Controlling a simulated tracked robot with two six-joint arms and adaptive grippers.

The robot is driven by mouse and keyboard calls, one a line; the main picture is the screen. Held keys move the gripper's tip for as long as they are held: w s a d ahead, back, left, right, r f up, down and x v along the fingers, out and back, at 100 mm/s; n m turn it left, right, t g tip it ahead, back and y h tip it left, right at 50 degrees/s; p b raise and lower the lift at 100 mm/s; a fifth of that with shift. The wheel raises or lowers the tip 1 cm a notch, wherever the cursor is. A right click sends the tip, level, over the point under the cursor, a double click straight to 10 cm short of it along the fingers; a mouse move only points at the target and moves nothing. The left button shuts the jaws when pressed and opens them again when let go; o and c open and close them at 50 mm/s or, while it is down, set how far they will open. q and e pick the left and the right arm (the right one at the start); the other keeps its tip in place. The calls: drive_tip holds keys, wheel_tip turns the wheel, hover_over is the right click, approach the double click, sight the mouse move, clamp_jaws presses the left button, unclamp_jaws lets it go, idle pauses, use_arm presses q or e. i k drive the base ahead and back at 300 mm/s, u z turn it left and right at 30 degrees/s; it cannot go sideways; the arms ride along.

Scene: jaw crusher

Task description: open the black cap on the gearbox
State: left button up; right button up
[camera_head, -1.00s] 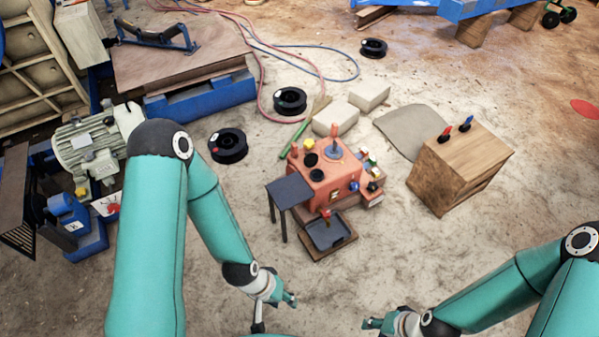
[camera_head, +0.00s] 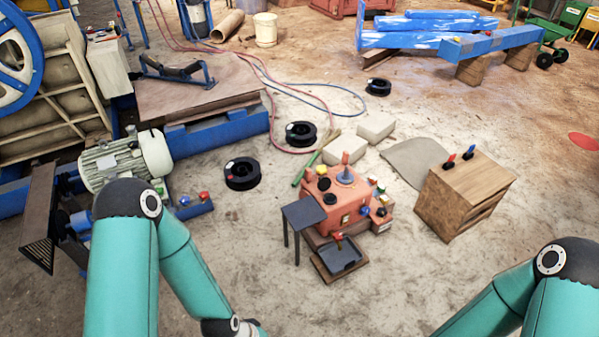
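The orange-red gearbox (camera_head: 352,210) stands on the floor right of the picture's middle. Two dark round parts show on its top: one at the upper left (camera_head: 323,183) and one just below it (camera_head: 330,199). I cannot tell from this distance which is the black cap, or whether it is open. An orange upright part and a blue-grey disc (camera_head: 345,177) are also on top. My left arm comes in from the left and my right arm from the right. Both grippers are below the picture's lower edge, and both arms are clear of the gearbox.
A small dark table (camera_head: 303,213) and a black tray (camera_head: 340,257) stand in front of the gearbox. A wooden cabinet (camera_head: 463,195) with red and blue items is at its right. Black spools (camera_head: 242,173) and pale blocks (camera_head: 345,149) lie behind. The near floor is bare.

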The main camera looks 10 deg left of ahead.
sight(324, 182)
drive_tip(key=u, duration=0.2)
drive_tip(key=i, duration=1.65)
drive_tip(key=z, duration=0.8)
drive_tip(key=k, duration=0.75)
drive_tip(key=z, duration=0.15)
drive_tip(key=i, duration=0.8)
drive_tip(key=u, duration=0.05)
